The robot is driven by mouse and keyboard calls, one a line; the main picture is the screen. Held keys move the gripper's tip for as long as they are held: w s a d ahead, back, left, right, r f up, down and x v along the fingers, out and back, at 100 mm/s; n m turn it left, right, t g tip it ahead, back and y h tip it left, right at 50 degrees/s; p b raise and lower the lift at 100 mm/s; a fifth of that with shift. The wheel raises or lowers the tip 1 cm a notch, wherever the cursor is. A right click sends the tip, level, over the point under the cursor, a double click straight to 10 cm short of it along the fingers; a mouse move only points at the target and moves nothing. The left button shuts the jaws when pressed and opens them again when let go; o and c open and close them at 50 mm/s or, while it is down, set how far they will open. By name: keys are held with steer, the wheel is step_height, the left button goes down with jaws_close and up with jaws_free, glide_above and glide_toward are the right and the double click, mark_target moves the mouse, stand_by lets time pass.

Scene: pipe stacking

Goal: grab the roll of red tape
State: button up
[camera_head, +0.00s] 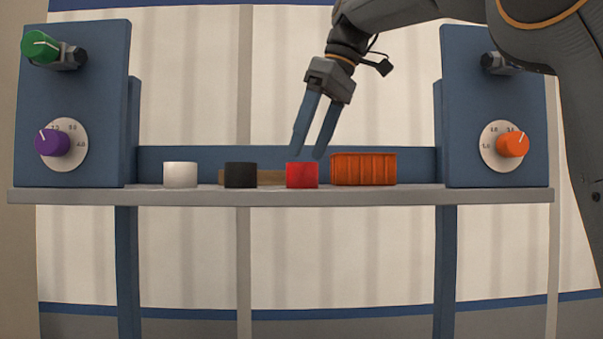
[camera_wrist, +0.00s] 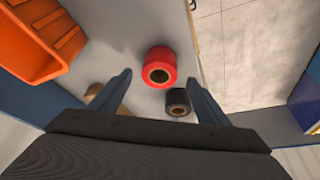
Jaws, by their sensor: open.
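The roll of red tape (camera_head: 302,175) stands on the grey shelf (camera_head: 400,195), between a black roll (camera_head: 241,175) and an orange bin (camera_head: 363,168). My gripper (camera_head: 306,155) is open and empty, its two blue fingers pointing down just above the red roll in the head view. In the wrist view the red roll (camera_wrist: 160,67) shows its brown core and lies ahead of the gap between my fingertips (camera_wrist: 160,80). The black roll (camera_wrist: 178,102) is close to the right finger there. I cannot tell whether a finger touches anything.
A white roll (camera_head: 181,175) stands left of the black one. A brown block (camera_head: 270,176) lies behind the rolls. Blue panels with a purple knob (camera_head: 52,142) and an orange knob (camera_head: 512,144) stand at both shelf ends. The orange bin (camera_wrist: 40,40) is left of my fingers in the wrist view.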

mark_target(299, 175)
steer(key=shift+p+x, duration=0.4)
steer(key=shift+x, duration=1.1)
steer(key=shift+d, duration=0.1)
steer(key=c, duration=1.2)
steer(key=shift+r, duration=0.15)
